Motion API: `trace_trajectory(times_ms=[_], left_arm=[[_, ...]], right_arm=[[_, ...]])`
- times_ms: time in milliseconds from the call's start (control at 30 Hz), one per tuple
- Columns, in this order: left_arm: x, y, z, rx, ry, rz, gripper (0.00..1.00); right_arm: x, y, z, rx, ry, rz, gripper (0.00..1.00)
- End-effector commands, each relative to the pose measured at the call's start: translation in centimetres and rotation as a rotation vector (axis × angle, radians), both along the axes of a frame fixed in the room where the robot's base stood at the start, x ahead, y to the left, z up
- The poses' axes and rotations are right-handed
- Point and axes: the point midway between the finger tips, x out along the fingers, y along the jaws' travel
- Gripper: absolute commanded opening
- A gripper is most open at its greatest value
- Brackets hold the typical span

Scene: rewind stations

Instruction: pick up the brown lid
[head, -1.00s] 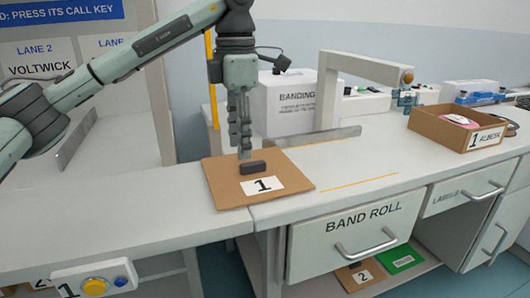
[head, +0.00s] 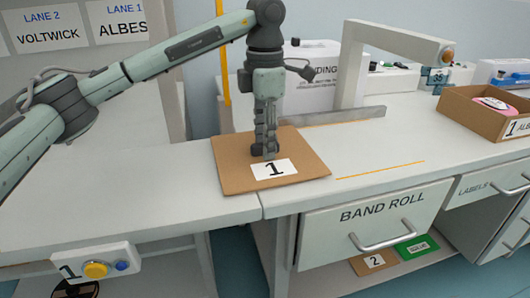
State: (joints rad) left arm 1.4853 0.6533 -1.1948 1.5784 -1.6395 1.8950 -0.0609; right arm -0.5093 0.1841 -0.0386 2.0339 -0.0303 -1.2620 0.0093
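The brown lid (head: 236,168) is a flat square cardboard-coloured panel with a white label "1". It lies flat on the grey worktop, across the seam between two counter sections. A small dark block that stood on it earlier is now mostly hidden by my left gripper. My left gripper (head: 264,150) points straight down over the middle of the lid, its fingertips at the dark block just behind the label. I cannot tell whether the fingers are closed on the block. My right gripper is not in view.
A cardboard box (head: 472,118) with a pink item stands at the right. Behind the lid are a low metal rail (head: 340,115), a white banding machine (head: 305,80) and its arch. A button panel (head: 95,265) is on the front left. The worktop left of the lid is clear.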

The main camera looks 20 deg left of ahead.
Motion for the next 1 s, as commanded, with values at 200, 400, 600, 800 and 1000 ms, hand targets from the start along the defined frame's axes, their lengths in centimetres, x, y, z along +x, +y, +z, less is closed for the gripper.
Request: trace_trajectory(times_ms=[200, 400, 600, 800, 1000], left_arm=[[0.0, 0.0, 0.0, 0.0, -0.001, 0.0, 0.33], [0.0, 0.0, 0.0, 0.0, -0.001, 0.0, 0.09], [0.0, 0.0, 0.0, 0.0, -0.001, 0.0, 0.0], [0.0, 0.0, 0.1, 0.0, -0.001, 0.0, 0.0], [0.1, -0.1, 1.1, 0.0, -0.003, 0.0, 0.0]], right_arm=[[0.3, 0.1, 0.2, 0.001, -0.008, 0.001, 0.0], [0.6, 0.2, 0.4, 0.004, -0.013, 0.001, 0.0], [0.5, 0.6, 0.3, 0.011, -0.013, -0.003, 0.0], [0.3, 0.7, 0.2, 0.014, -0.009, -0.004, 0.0], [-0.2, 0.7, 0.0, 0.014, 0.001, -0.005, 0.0]])
